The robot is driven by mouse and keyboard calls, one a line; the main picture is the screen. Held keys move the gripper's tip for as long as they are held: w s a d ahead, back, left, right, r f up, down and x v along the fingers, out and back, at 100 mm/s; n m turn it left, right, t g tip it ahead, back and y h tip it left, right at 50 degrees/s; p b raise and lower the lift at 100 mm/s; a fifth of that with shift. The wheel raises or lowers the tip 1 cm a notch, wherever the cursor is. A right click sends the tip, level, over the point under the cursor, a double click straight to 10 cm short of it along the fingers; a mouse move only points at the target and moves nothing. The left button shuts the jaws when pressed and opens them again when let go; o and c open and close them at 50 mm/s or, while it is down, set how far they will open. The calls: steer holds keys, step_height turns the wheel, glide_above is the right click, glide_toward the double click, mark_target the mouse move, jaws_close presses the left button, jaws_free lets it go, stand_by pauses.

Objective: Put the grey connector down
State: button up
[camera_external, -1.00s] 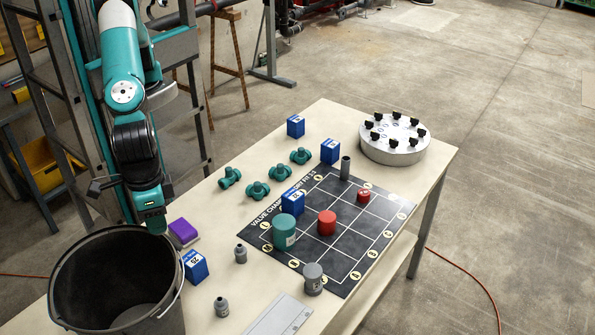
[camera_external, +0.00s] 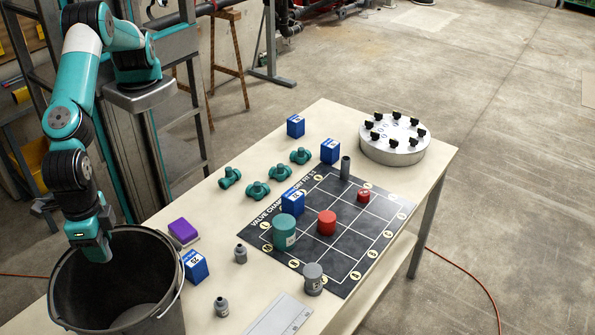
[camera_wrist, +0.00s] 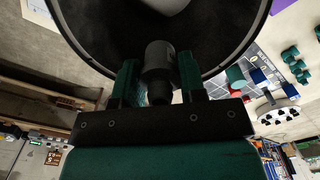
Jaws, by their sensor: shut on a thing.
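My gripper (camera_external: 97,250) is over the rim and opening of a dark grey bucket (camera_external: 172,308), at the lower left of the external view. In the wrist view my gripper (camera_wrist: 158,78) is shut on a dark grey connector (camera_wrist: 157,60), held between the two green fingers. The bucket (camera_wrist: 232,62) opens just beyond it in that view. In the external view the held connector is hidden. Two similar grey connectors stand on the table, one (camera_external: 240,254) right of a blue box and one (camera_external: 221,307) nearer the front.
Beside the bucket are a blue box (camera_external: 195,266) and a purple-topped block (camera_external: 183,231). A black grid mat (camera_external: 352,225) holds red, green, blue and grey pieces. Several green valves (camera_external: 257,190) lie behind it. A round metal flange (camera_external: 394,145) stands at the far right.

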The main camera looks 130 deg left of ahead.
step_height(320, 180, down, 7)
steer(key=b, duration=0.3)
steer(key=shift+b, duration=0.3)
steer(key=shift+r, duration=0.15)
steer(key=o, duration=1)
step_height(320, 180, up, 7)
steer(key=p, duration=0.4)
steer(key=shift+r+p, duration=0.1)
steer(key=shift+p, duration=0.2)
